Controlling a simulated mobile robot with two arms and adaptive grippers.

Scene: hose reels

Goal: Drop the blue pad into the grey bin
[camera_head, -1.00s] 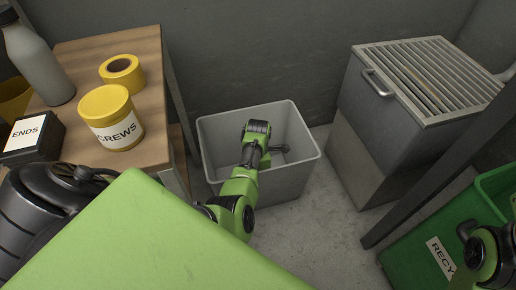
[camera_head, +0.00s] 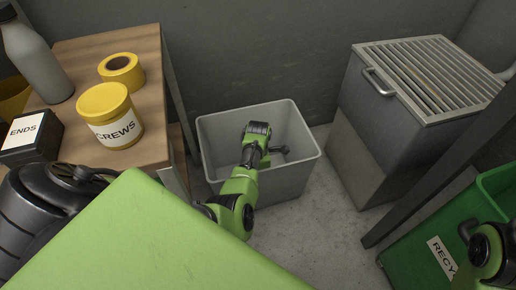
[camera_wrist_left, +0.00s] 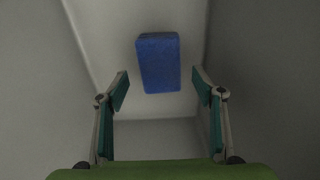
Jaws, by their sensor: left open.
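The grey bin (camera_head: 285,184) stands on the floor in the middle of the head view, its open top facing up. My left arm reaches over its near rim, and the left gripper points down into it; the fingers are hidden in the head view. In the left wrist view the left gripper (camera_wrist_left: 160,92) is open, its two fingers apart with nothing between them. The blue pad (camera_wrist_left: 158,62) lies inside the bin beyond the fingertips, apart from them. The pad does not show in the head view. My right gripper is not in view.
A wooden bench (camera_head: 83,57) at left holds a yellow screws jar (camera_head: 108,108), a yellow tape roll (camera_head: 121,72), a grey bottle (camera_head: 37,58) and a black ends box (camera_head: 30,137). A metal cabinet (camera_head: 385,135) stands right of the bin. A green recycling bin (camera_head: 412,254) is at lower right.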

